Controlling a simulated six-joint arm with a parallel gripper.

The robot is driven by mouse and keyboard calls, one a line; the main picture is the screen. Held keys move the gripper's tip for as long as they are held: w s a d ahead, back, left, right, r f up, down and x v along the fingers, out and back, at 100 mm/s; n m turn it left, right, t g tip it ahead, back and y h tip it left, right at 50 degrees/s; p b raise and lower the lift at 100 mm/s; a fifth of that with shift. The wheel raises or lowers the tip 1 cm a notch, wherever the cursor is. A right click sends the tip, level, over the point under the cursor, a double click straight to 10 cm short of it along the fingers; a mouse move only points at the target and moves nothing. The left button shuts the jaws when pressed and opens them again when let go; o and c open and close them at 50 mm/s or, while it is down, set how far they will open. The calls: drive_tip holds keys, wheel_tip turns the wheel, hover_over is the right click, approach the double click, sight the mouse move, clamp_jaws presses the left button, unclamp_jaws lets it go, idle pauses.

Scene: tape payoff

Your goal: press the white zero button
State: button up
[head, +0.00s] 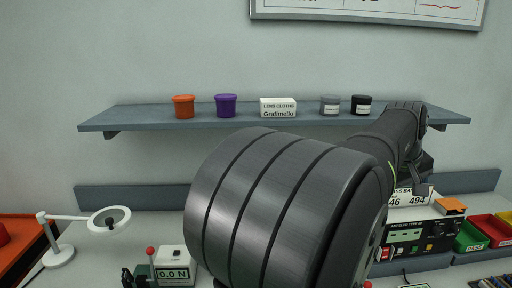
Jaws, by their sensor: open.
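A white force gauge (174,275) with a display reading 0.0 N stands at the lower left of centre. I cannot make out a separate white zero button on it; the picture is small and its lower part is cut by the frame edge. My arm fills the middle and reaches back to the right. My gripper (422,188) is small and dark at the arm's far end, open, in front of or above a white box (410,199) at the right. It is well to the right of the gauge. Its fingers are hard to make out.
A red-knobbed dark fixture (150,262) stands beside the gauge. A white lamp (106,219) is at the left. A black-panelled instrument (412,238) and green (468,236) and red (490,229) bins are at the right. A shelf (140,118) with several tubs crosses the wall.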

clamp_jaws()
idle(1.4)
